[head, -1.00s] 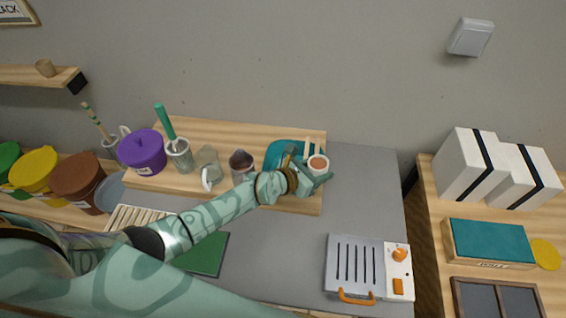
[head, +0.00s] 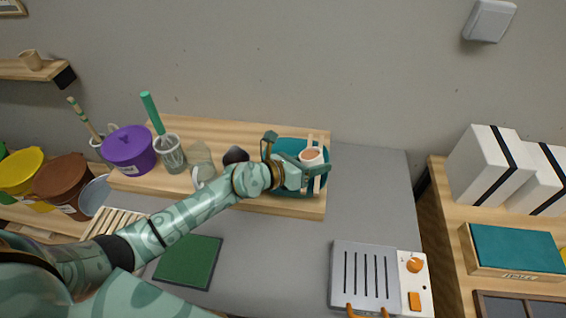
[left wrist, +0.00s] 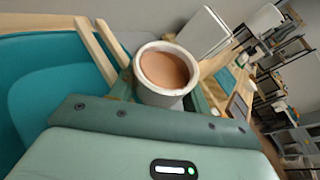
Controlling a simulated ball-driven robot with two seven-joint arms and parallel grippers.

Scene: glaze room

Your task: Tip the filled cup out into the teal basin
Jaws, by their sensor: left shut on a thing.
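My left gripper (head: 298,167) is shut on a white cup (head: 309,160) filled with brown stuff, above the wooden board. The cup also shows in the left wrist view (left wrist: 163,95), with its brown fill (left wrist: 164,69) near the rim; it looks about upright. The teal basin (head: 289,148) sits on the board, partly hidden behind my gripper and the cup. In the left wrist view the basin (left wrist: 30,95) lies at the left, beside the cup. Two pale wooden sticks (left wrist: 98,50) lie across the basin. My right gripper is not in view.
A dark rounded thing (head: 235,154) is close behind my wrist. A grey hotplate (head: 365,275) stands front right; the grey top between is clear.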

